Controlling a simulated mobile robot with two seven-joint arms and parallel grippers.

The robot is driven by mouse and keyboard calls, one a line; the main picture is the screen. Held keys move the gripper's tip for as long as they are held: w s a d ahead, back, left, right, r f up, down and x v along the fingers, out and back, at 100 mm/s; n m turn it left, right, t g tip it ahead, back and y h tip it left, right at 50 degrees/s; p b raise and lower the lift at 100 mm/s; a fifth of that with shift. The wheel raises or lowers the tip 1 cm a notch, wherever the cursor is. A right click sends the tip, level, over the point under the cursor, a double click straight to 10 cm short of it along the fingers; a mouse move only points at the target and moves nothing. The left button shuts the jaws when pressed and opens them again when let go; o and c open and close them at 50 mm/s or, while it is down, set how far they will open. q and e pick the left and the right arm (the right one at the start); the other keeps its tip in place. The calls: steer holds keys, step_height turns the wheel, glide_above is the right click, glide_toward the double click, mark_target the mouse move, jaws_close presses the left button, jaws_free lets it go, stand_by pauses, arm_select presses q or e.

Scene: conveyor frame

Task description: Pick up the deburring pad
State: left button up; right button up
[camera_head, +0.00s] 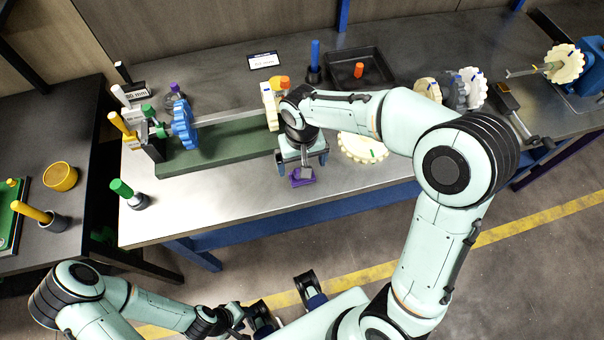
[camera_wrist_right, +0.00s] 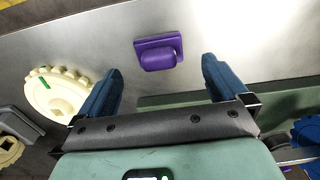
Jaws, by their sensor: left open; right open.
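A purple block with a flat base, which I take to be the deburring pad (camera_head: 302,177), lies on the grey metal bench near its front edge. It also shows in the right wrist view (camera_wrist_right: 160,54), ahead of and between the two blue fingertips, with no finger touching it. My right gripper (camera_wrist_right: 160,72) is open and empty, pointing down over the bench; in the head view (camera_head: 303,163) it partly overlaps the pad's back side. My left gripper (camera_head: 287,304) is open and empty, low in front of the bench and away from the pad.
A cream gear (camera_head: 362,148) lies on the bench right of the pad. A green fixture bed (camera_head: 222,146) with a blue gear (camera_head: 184,125) stands to the left. A black tray (camera_head: 345,70) is at the back. A green-handled tool (camera_head: 128,193) stands at the front left corner.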

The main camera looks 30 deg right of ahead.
step_height(320, 180, down, 5)
steer(key=shift+d+r, duration=0.1)
steer(key=shift+r, duration=0.05)
arm_select(q)
steer(key=shift+f, duration=0.2)
arm_select(e)
steer(key=shift+c, duration=0.3)
steer(key=c, duration=1)
steer(key=shift+r, duration=0.15)
arm_select(q)
steer(key=r+p, duration=0.1)
steer(key=w+r+p, duration=0.1)
steer(key=r, duration=0.1)
steer(key=shift+w, duration=0.1)
arm_select(e)
step_height(320, 180, up, 20)
steer(key=shift+f, duration=0.1)
